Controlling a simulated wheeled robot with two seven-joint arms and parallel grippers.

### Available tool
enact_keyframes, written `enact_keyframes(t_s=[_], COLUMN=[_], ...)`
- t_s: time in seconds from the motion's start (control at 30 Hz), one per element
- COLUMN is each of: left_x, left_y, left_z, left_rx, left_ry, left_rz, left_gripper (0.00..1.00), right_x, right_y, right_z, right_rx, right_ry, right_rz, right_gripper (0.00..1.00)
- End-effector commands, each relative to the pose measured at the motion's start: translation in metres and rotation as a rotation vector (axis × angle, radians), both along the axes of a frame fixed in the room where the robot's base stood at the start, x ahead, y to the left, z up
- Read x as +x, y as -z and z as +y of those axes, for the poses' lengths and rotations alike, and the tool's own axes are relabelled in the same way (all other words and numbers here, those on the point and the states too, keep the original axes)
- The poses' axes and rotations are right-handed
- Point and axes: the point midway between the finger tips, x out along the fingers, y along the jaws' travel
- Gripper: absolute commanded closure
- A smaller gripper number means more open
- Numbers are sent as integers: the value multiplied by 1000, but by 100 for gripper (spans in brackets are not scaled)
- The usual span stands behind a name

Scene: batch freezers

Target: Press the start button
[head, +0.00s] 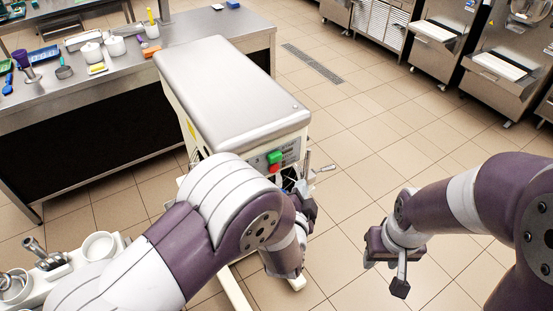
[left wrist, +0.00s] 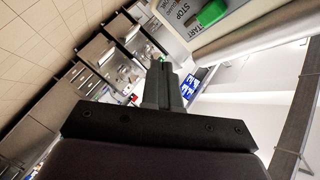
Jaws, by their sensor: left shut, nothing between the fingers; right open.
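The machine (head: 230,90) has a steel top and a front panel with a green button (head: 275,157) above a red button (head: 275,168). In the left wrist view the green button (left wrist: 212,13) is at the top, beside printed STOP and START labels. The red button is not visible there. My left gripper (head: 304,190) is just in front of and below the panel, partly hidden by my arm. Its fingers (left wrist: 163,70) are shut and empty, apart from the green button. My right gripper (head: 386,266) is open and empty over the floor to the right.
A steel counter (head: 110,75) with white pots, trays and utensils stands at the left behind the machine. A small metal lever (head: 323,169) sticks out near the panel. Steel freezers (head: 440,40) line the back right. The tiled floor between is clear.

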Motion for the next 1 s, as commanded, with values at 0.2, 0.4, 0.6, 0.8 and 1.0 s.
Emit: enact_keyframes(t_s=[0.2,0.4,0.6,0.8,1.0], left_x=[27,48,58,60,60], left_y=[1,1,0,0,0], left_z=[20,35,43,44,44], left_rx=[-1,-2,-1,0,0], left_ry=[-4,-3,-1,-1,-1], left_rz=[-1,-2,-1,-1,-1], left_gripper=[100,100,100,100,100], right_x=[0,0,0,0,0], right_y=[7,11,13,13,13], right_z=[0,0,0,0,0], right_rx=[0,0,0,0,0], right_ry=[0,0,0,0,0], right_rz=[0,0,0,0,0], right_gripper=[57,57,57,57,57])
